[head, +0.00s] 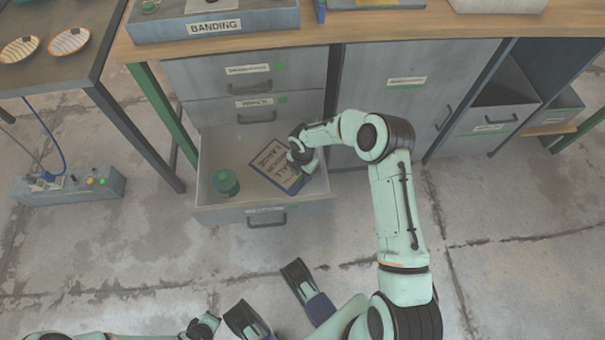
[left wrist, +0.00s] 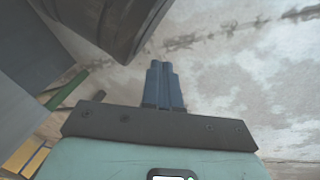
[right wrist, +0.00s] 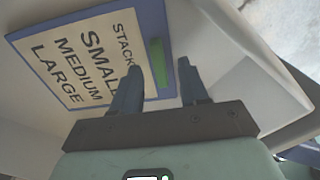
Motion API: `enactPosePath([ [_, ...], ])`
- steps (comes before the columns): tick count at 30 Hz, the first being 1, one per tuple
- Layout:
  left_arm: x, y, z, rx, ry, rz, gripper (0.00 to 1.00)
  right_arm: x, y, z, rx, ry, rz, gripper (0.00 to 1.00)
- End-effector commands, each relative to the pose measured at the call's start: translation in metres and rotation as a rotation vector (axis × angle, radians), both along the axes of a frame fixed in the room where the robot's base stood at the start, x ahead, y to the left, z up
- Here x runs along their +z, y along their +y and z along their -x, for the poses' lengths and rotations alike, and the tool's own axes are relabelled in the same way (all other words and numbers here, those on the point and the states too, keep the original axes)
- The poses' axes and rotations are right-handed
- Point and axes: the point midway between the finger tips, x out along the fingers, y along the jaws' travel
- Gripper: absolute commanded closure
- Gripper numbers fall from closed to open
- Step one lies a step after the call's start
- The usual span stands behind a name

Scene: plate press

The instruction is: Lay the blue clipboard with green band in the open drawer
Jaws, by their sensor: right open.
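The blue clipboard (head: 270,163) with a pale printed sheet lies inside the open drawer (head: 219,211), on its right side, and looks flat. In the right wrist view the clipboard (right wrist: 72,62) shows its green band (right wrist: 158,62) near one edge, close to a drawer wall. My right gripper (right wrist: 160,66) is open, with its fingertips apart on either side of the banded edge as seen from the wrist. In the head view my right wrist covers part of the clipboard. My left gripper (left wrist: 165,84) is shut and empty, above the floor.
A green round container (head: 226,182) stands in the drawer's left part. Shut drawers (head: 246,71) sit above it, under the wooden bench top (head: 380,28). A grey control box (head: 68,186) is on the floor at left.

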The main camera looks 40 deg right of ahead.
Motion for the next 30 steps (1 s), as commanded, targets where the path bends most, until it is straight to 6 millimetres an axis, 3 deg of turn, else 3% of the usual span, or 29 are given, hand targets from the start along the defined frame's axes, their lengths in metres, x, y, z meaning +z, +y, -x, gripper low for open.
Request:
enactPosePath([
  [1, 0.012, -0.001, -0.010, -0.003, -0.032, -0.001, 1.00, 0.020, 0.000, -0.001, -0.001, -0.008, 0.001, 0.56],
  [4, 0.026, -0.003, -0.023, -0.004, -0.079, -0.004, 1.00, 0.045, 0.000, -0.001, 0.000, -0.007, 0.002, 0.56],
  [12, 0.039, -0.016, 0.001, -0.029, -0.014, 0.029, 1.00, 0.099, 0.000, -0.001, 0.001, -0.005, 0.001, 0.56],
  [18, 0.043, -0.020, 0.009, -0.037, 0.007, 0.039, 1.00, 0.116, 0.000, 0.000, 0.000, -0.004, 0.000, 0.56],
  [30, 0.043, -0.021, 0.011, -0.038, 0.012, 0.040, 1.00, 0.117, 0.000, 0.000, 0.000, -0.003, -0.001, 0.56],
])
